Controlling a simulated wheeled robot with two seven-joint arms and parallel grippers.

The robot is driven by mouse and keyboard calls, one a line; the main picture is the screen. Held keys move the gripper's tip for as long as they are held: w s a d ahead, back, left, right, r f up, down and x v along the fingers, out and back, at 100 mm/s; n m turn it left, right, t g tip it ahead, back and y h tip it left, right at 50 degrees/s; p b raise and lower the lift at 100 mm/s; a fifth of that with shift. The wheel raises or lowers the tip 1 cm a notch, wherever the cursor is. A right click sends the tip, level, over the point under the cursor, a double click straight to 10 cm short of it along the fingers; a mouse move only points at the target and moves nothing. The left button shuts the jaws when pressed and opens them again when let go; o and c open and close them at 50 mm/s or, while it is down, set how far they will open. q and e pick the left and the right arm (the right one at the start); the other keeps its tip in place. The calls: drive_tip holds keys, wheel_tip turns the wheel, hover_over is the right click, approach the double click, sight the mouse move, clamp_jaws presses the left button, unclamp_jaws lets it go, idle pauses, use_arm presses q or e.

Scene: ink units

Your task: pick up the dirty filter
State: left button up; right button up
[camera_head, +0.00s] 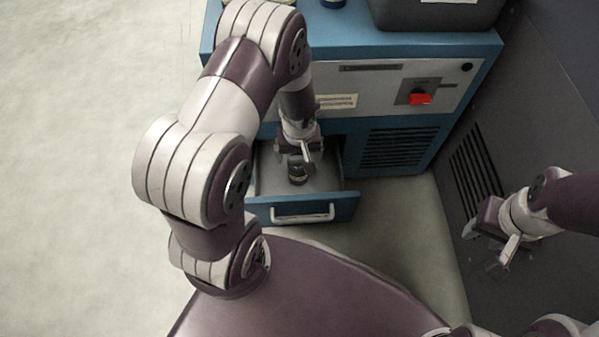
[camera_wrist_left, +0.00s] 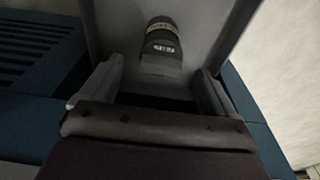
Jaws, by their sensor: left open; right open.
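The filter (camera_head: 297,171) is a small dark cylinder with a pale label, in the open drawer (camera_head: 346,187) of the blue unit. In the left wrist view the filter (camera_wrist_left: 161,42) lies beyond the fingertips, roughly centred between them. My left gripper (camera_head: 299,157) is over the drawer, open, with its fingers just above or beside the filter; I cannot tell if they touch it. It also shows in the left wrist view (camera_wrist_left: 157,92) with a gap between the fingers. My right gripper (camera_head: 489,245) is open and empty at the right, away from the drawer.
The blue cabinet (camera_head: 485,50) carries a red switch (camera_head: 420,98), a vent grille (camera_head: 399,146) and a dark bin (camera_head: 435,12) on top. The drawer walls stand close around my left gripper. A dark panel (camera_head: 455,190) is at the right. Floor at the left is clear.

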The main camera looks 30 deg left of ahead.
sight(298, 163)
use_arm(q)
drive_tip(key=f+b, duration=0.1)
drive_tip(key=f, duration=0.1)
drive_tip(key=f+b, duration=0.3)
drive_tip(key=f, duration=0.1)
drive_tip(key=shift+w+a+f, duration=0.15)
drive_tip(key=shift+w+a, duration=0.1)
drive_tip(key=shift+w, duration=0.05)
drive_tip(key=shift+r, duration=0.2)
drive_tip(key=shift+c, duration=0.3)
drive_tip(key=c, duration=1.1)
